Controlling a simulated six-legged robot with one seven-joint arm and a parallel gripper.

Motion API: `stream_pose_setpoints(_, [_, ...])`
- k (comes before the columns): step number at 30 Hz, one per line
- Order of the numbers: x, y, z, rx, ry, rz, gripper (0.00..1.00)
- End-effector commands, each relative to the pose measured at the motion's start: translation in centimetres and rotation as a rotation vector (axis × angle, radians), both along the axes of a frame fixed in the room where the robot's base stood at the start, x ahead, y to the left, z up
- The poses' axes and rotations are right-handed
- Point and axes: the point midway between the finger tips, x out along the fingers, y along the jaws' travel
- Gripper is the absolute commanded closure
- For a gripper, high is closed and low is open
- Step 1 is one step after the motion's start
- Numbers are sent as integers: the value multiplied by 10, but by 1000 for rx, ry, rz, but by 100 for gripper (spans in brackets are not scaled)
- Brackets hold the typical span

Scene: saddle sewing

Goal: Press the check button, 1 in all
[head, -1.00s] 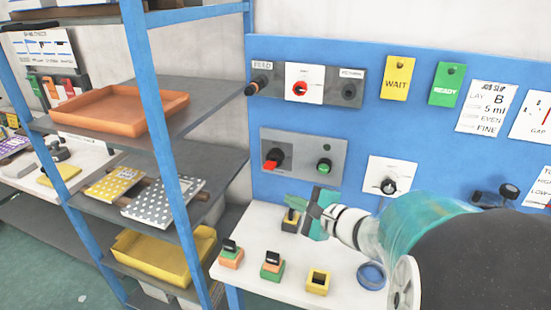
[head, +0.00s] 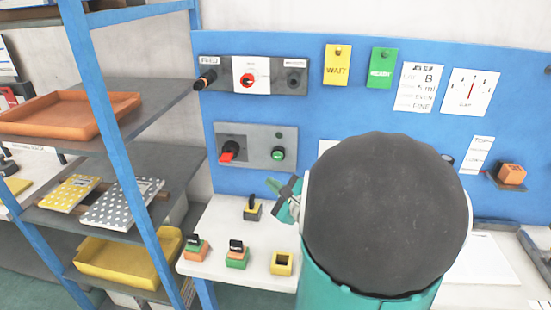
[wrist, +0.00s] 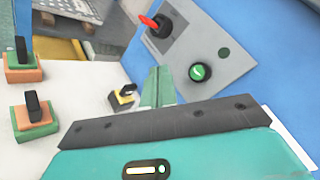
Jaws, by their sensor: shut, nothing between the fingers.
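The check button (head: 278,153) is a round green button at the lower right of a grey panel (head: 250,138) on the blue wall board. In the wrist view the check button (wrist: 200,71) shows a white mark on its face. My gripper (head: 274,187) is shut and empty, just below the button in the head view. In the wrist view my gripper's fingertips (wrist: 158,76) are together, pointing toward the board, left of and below the button. They look apart from the button; the exact distance cannot be told.
A red-handled rotary switch (head: 229,150) sits left of the button on the same panel. Stamps with black handles (head: 236,246) and a yellow square holder (head: 282,263) stand on the white table (head: 215,225). A blue-framed shelf (head: 110,110) stands at left.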

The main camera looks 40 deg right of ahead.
Motion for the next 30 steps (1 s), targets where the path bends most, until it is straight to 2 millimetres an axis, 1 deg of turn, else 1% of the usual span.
stream_pose_setpoints(4, [3,-4,0,-1,0,0,100])
stream_pose_setpoints(7, [9,-11,0,-1,2,1,100])
stream_pose_setpoints(21, [46,-56,0,0,2,4,100])
stream_pose_setpoints(25, [51,-64,0,0,0,4,100])
stream_pose_setpoints(30, [54,-67,0,-1,0,4,100])
